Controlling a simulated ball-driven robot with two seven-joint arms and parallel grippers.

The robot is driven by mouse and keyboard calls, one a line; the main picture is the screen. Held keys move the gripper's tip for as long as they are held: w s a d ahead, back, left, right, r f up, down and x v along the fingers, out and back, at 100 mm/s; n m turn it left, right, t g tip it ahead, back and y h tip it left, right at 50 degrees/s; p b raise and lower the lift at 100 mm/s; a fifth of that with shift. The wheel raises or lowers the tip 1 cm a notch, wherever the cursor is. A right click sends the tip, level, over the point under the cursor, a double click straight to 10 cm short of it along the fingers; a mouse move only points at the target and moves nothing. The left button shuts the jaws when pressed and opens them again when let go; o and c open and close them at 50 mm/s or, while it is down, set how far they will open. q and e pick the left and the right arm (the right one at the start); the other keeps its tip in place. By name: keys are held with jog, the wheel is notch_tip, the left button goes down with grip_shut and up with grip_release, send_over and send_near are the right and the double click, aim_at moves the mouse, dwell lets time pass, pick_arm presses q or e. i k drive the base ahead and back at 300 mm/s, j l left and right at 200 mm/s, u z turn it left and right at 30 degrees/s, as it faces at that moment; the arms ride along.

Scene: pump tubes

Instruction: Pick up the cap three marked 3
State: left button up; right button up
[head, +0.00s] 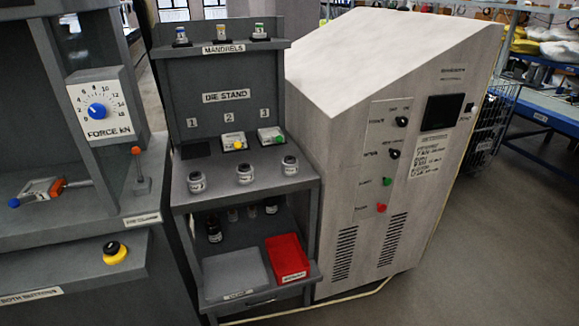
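Neither gripper is in view. Three small jar-like pieces with pale bands stand in a row on the front deck of the die stand (311,180): a left one (196,182), a middle one (245,175) and a right one (290,165). Their markings are too small to read surely, so I cannot tell which is cap three marked 3. The right piece stands in front of the place numbered 3. All three stand upright and apart, with nothing holding them.
Dies with a yellow knob (238,143) and a green knob (271,136) sit behind the pieces. Mandrels (221,34) stand on the top shelf. A red bin (287,258) and grey tray (236,275) are below. A press (85,205) stands left, a cabinet (345,130) right.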

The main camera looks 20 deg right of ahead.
aim_at(247, 177)
jog(key=i+l+u, duration=0.1)
jog(key=i+l, duration=0.15)
jog(key=l, duration=0.15)
jog(key=i+l+u, duration=0.1)
jog(key=i+l, duration=0.15)
jog(key=l, duration=0.15)
jog(key=i+l+u, duration=0.15)
jog(key=l, duration=0.25)
jog(key=i, duration=0.1)
